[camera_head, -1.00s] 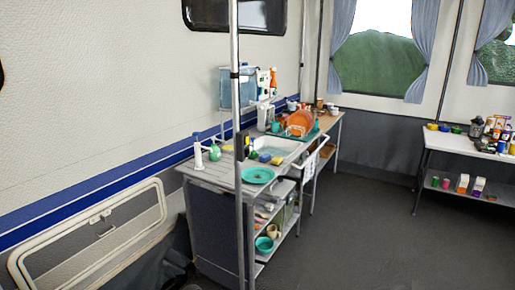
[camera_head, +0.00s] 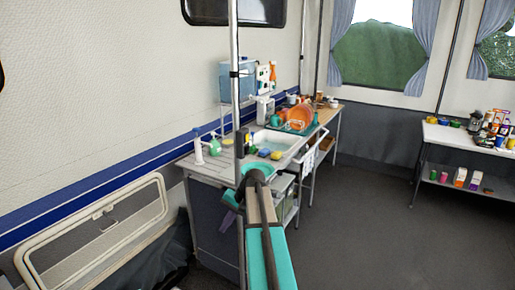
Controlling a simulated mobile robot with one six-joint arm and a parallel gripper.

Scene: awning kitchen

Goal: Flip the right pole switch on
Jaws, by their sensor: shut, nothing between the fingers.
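A metal pole (camera_head: 234,70) stands upright in front of the kitchen counter, left of the middle. A small dark box (camera_head: 241,144), which looks like the switch, is on the pole at about counter height. Its on or off position is too small to tell. My arm reaches up from the bottom of the view. My gripper (camera_head: 248,182) is at its far end, just below the dark box in the picture. It is shut with nothing in it. The fingertips are small, and I cannot tell whether they touch the pole.
The counter (camera_head: 190,164) behind the pole holds bottles, a sink (camera_head: 278,142), sponges and a dish rack with orange plates (camera_head: 299,118). A side table (camera_head: 450,132) with groceries stands at the right. The floor (camera_head: 350,220) between is clear.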

